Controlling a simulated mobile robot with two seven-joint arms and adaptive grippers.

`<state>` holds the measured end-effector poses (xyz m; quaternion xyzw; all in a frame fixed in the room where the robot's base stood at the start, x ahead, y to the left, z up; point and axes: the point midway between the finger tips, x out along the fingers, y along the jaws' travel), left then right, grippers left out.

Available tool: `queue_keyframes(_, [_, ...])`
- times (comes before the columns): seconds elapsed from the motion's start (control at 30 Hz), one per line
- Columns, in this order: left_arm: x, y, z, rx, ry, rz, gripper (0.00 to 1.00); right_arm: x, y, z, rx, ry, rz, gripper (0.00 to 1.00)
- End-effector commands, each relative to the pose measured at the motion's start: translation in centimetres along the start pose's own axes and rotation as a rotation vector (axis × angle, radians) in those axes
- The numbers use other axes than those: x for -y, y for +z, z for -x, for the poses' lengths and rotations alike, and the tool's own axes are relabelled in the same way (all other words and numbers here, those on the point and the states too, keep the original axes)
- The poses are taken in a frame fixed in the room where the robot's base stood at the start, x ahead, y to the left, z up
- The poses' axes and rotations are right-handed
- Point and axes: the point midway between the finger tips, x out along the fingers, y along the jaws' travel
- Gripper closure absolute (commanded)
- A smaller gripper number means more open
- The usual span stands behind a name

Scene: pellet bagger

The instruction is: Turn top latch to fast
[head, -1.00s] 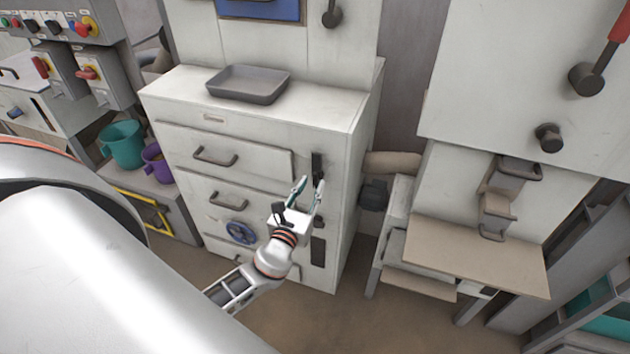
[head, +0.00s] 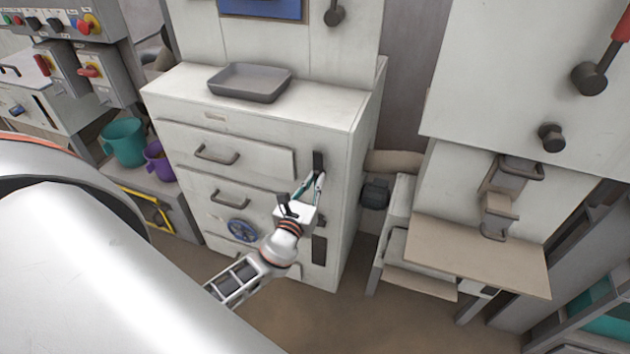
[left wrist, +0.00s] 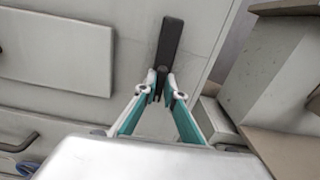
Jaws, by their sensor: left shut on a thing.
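The top latch (head: 318,163) is a dark upright bar on the front of the white cabinet, near its right edge. It also shows in the left wrist view (left wrist: 169,42), where it stands slightly tilted and its lower end is between my fingertips. My left gripper (head: 320,176) is shut on that lower end; it also shows in the left wrist view (left wrist: 161,88). A second dark latch (head: 319,250) sits lower on the same cabinet front, partly beside my wrist. My right gripper is not in view.
The white cabinet (head: 262,112) has several handled drawers and a blue handwheel (head: 241,230). A grey tray (head: 249,83) rests on its top. A beige pipe (head: 393,161) and a bench with a tan board (head: 478,256) stand to the right. Open floor lies in front.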

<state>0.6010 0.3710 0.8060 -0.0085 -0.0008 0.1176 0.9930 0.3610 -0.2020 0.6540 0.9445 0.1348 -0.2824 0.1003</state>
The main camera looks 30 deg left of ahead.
Motion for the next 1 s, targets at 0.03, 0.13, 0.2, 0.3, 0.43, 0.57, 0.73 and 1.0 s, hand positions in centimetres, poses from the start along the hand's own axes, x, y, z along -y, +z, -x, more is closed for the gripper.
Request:
queue_keyframes(0.03, [0.0, -0.1, 0.0, 0.000, 0.000, 0.013, 1.00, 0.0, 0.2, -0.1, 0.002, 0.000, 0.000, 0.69])
queue_keyframes(0.13, [0.0, -0.1, 0.0, 0.001, 0.000, 0.051, 1.00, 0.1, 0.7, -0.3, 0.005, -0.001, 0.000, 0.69])
queue_keyframes(0.2, [-0.1, -0.1, 0.0, 0.001, 0.000, 0.091, 1.00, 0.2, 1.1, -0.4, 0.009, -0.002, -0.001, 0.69])
queue_keyframes(0.3, [-0.1, -0.2, 0.0, 0.000, 0.000, 0.160, 1.00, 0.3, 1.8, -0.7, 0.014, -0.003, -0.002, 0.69])
queue_keyframes(0.43, [-0.2, -0.3, 0.0, 0.000, 0.001, 0.273, 1.00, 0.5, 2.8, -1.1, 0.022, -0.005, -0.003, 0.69])
queue_keyframes(0.57, [-0.2, -0.4, 0.0, -0.001, 0.001, 0.398, 1.00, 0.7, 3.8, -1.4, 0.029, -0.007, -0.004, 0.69])
queue_keyframes(0.73, [-0.3, -0.4, 0.0, 0.000, 0.002, 0.560, 1.00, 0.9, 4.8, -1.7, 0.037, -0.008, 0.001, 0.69])
queue_keyframes(1.0, [-0.5, -0.4, 0.0, 0.001, 0.002, 0.817, 1.00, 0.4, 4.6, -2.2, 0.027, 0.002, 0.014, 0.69])
